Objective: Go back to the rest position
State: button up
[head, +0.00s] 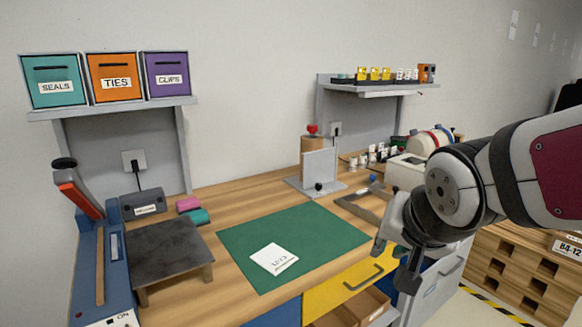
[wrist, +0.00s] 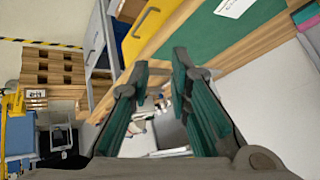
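My gripper (head: 396,262) hangs in front of the right part of the workbench, past the right edge of the green mat (head: 232,246). In the wrist view my gripper (wrist: 160,68) shows two green-padded fingers standing apart with a gap between them, and nothing is held there. A white card (head: 273,258) lies on the mat, apart from the gripper. The card also shows at the top of the wrist view (wrist: 232,7).
A yellow drawer (head: 340,285) and an open wooden drawer (head: 362,308) are below the bench edge near the gripper. A dark raised stand (head: 167,247) is at left. Teal, orange and purple boxes sit on a shelf (head: 112,107). A wooden crate (head: 515,265) stands at right.

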jog(key=s+d+r+n+g+p, duration=0.1)
jog(key=s+n+g, duration=0.1)
jog(key=s, duration=0.8)
jog(key=s+d+r+n+g+p, duration=0.1)
jog(key=s+d+r+n+p, duration=0.1)
jog(key=s, duration=0.8)
jog(key=shift+d+n+g, duration=0.15)
jog(key=shift+n+g, duration=0.25)
jog(key=shift+n, duration=0.1)
jog(key=shift+r, duration=0.15)
